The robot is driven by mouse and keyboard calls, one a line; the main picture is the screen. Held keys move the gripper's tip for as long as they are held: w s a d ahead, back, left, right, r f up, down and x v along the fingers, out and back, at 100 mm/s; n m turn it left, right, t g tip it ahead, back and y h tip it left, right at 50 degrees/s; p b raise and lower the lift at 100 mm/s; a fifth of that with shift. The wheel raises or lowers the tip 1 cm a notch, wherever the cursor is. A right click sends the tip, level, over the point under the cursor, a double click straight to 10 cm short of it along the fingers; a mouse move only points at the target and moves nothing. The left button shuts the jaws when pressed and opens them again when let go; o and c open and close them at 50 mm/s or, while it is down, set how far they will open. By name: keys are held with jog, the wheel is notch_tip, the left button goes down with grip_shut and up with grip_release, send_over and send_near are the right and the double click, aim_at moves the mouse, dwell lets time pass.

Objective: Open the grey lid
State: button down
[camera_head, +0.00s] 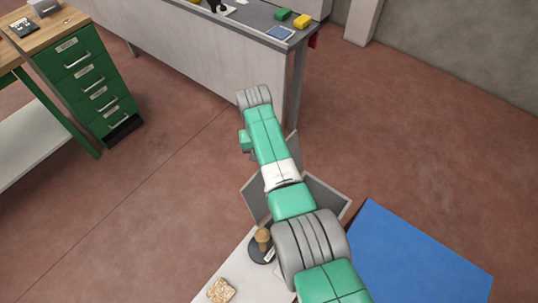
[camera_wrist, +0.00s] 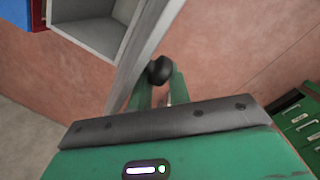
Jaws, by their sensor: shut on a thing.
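The grey lid (camera_wrist: 150,50) shows nearly edge-on in the wrist view as a slanting grey panel, raised beside an open grey box (camera_wrist: 95,25). A black round knob (camera_wrist: 160,68) stands out from the lid's face. My gripper (camera_wrist: 160,84) is shut on this knob, with a green finger on either side of it. In the head view, the box (camera_head: 330,196) shows partly behind my arm. My arm hides my fingers and the knob there. How far the lid is swung open is hard to judge.
A pale table (camera_head: 232,268) with a dark round base and wooden knob (camera_head: 263,238) is near the box. A blue surface (camera_head: 415,262) lies to the right. A green drawer cabinet (camera_head: 92,85) stands at left, a long bench (camera_head: 165,50) behind. Open floor lies between.

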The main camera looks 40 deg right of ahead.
jog(key=shift+a+f, duration=0.4)
jog(key=c, duration=1.6)
grip_release()
jog(key=shift+w+a, duration=0.1)
jog(key=o, duration=0.5)
jog(key=shift+w+a+r, duration=0.1)
jog(key=shift+w+a, duration=0.05)
jog(key=shift+a, duration=0.15)
jog(key=shift+d+r, duration=0.1)
notch_tip(320, 180, up, 8)
jog(key=p, duration=0.2)
jog(key=shift+w, duration=0.4)
